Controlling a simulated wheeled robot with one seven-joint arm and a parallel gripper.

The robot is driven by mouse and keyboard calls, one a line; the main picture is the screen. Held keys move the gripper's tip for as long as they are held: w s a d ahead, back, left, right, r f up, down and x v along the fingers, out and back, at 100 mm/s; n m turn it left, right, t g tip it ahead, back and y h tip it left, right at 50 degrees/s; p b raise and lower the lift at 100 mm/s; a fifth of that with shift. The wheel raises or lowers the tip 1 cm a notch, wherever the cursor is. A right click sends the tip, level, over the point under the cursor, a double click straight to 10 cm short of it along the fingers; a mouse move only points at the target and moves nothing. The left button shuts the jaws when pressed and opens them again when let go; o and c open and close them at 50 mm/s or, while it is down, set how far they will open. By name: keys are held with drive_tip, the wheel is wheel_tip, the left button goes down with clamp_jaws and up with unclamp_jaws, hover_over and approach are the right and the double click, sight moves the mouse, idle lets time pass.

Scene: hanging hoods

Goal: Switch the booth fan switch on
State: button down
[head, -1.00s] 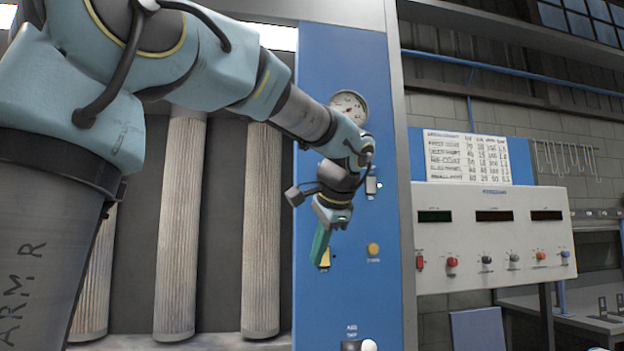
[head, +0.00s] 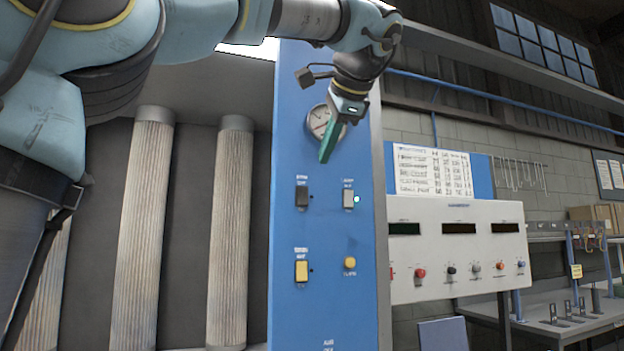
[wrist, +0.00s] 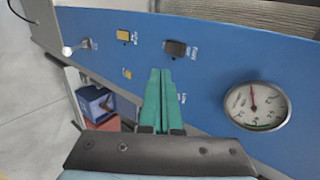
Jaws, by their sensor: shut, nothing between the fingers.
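The blue panel (head: 325,225) carries several controls with labels too small to read surely, so I cannot tell which is the booth fan switch. A dark rocker switch (head: 302,196) is at upper left, with a dark lamp beside it. A yellow rocker (head: 302,271) is lower left. My gripper (head: 326,158) is shut and empty, its green fingers pointing down in front of the gauge, above the switches. In the wrist view the dark rocker (wrist: 175,48) is just right of the fingertips (wrist: 160,74).
A round gauge (head: 323,121) is partly covered by my gripper. A yellow button (head: 350,263) is lower on the panel. A white control box (head: 455,245) with several knobs is to the right. Tall pleated filters (head: 143,220) stand left of the panel.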

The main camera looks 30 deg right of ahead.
drive_tip(key=p, duration=0.1)
approach(302, 201)
wheel_tip(302, 201, down, 3)
drive_tip(key=w, duration=0.1)
drive_tip(key=w+p, duration=0.1)
drive_tip(key=w, duration=0.3)
drive_tip(key=shift+d+f+p, duration=0.3)
drive_tip(key=shift+d, duration=0.1)
drive_tip(key=b, duration=0.1)
drive_tip(key=f+t+b, duration=0.1)
drive_tip(key=shift+w+b, duration=0.25)
drive_tip(key=shift+b, duration=0.1)
drive_tip(key=shift+r, duration=0.1)
drive_tip(key=shift+w, duration=0.1)
